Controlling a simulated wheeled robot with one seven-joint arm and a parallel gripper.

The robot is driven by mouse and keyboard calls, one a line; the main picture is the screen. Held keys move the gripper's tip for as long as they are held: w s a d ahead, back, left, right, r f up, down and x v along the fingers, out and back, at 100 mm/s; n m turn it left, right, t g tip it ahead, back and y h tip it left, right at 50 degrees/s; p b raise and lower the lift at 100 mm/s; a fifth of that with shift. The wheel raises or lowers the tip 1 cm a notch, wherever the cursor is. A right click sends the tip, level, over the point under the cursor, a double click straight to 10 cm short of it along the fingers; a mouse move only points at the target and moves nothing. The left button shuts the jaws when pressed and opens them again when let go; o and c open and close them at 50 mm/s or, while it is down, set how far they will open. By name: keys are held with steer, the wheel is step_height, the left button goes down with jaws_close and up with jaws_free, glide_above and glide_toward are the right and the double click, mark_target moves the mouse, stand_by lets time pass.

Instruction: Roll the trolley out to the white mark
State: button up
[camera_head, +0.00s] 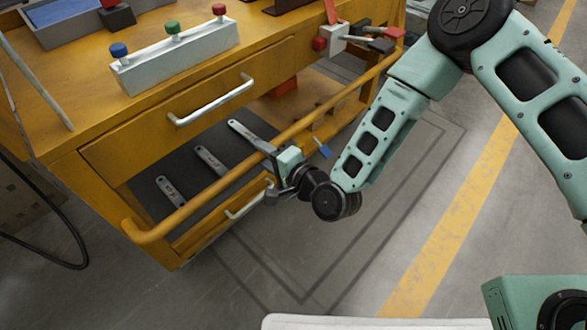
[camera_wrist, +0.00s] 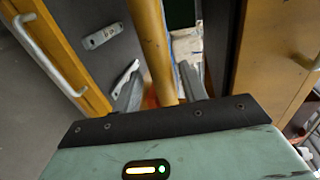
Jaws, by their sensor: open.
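The trolley (camera_head: 100,150) is a yellow cabinet with a drawer, an open shelf and a long yellow push bar (camera_head: 190,207) along its near side. The bar (camera_wrist: 148,35) also shows in the wrist view. My gripper (camera_head: 270,168) is at the middle of this bar. In the wrist view the fingers of my gripper (camera_wrist: 160,88) are apart, one on each side of the bar. I cannot tell whether either finger touches it. I cannot make out a white mark on the floor for certain.
A white block with blue, green and red knobs (camera_head: 175,58) stands on the trolley top. Several wrenches (camera_head: 210,160) lie on the dark shelf. A yellow floor stripe (camera_head: 455,220) runs along the right. Dark outlines mark the grey floor (camera_head: 300,265), which is clear. A black cable (camera_head: 75,235) lies left.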

steer(key=p+v, duration=0.5)
steer(key=v, duration=1.2)
steer(key=shift+s, duration=0.2)
steer(key=shift+r, duration=0.1)
steer(key=d+r+n+g+h, duration=0.4)
steer(key=r+n+g+h, duration=0.4)
steer(key=r+n, duration=0.45)
steer(key=s+d+r+n+g+h, duration=0.2)
steer(key=s+d+r+n+h, duration=0.3)
steer(key=s+r, duration=0.55)
step_height(320, 180, up, 36)
steer(key=d+m+y+p, duration=0.1)
steer(key=p, duration=3.6)
steer(key=shift+d+m, duration=0.2)
steer(key=shift+m, duration=0.15)
